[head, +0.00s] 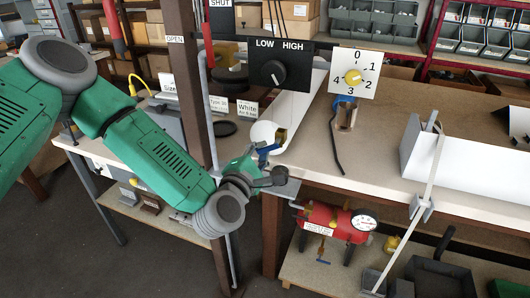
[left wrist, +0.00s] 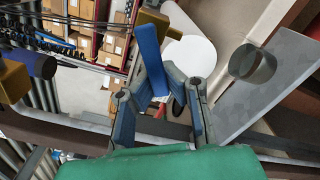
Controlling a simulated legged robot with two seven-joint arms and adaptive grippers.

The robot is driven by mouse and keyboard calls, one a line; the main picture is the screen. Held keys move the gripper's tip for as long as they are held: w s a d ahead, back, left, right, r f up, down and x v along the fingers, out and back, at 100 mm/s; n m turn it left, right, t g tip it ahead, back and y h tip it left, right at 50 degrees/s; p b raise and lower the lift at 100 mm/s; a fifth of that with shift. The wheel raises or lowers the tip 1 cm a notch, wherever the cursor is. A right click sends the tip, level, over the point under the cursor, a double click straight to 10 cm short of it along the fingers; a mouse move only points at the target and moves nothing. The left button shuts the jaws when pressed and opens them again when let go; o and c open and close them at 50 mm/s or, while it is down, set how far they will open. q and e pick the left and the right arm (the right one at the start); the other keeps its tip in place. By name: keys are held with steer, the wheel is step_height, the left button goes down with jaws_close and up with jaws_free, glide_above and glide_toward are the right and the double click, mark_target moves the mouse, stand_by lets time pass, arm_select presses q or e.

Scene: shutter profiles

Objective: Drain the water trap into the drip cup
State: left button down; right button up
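Contact cannot be told. My right gripper is out of view.
A LOW/HIGH knob panel (head: 281,65) and a 0–4 dial (head: 354,74) stand behind. A brown post (head: 207,100) rises beside my left arm. A red tank with a gauge (head: 335,222) is on the lower shelf. Bare bench top (head: 375,150) lies right of the white body.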

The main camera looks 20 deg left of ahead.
arm_select(q)
steer(key=m, duration=0.2)
steer(key=r+m, duration=0.1)
steer(key=m, duration=0.1)
steer(key=shift+s+a+m+p, duration=0.1)
steer(key=shift+s+m+p, duration=0.1)
steer(key=shift+m+p, duration=0.2)
steer(key=shift+m, duration=0.6)
steer(key=c, duration=1.7)
jaws_free()
steer(key=shift+s, duration=0.1)
steer(key=shift+o, duration=0.7)
steer(key=shift+r, duration=0.35)
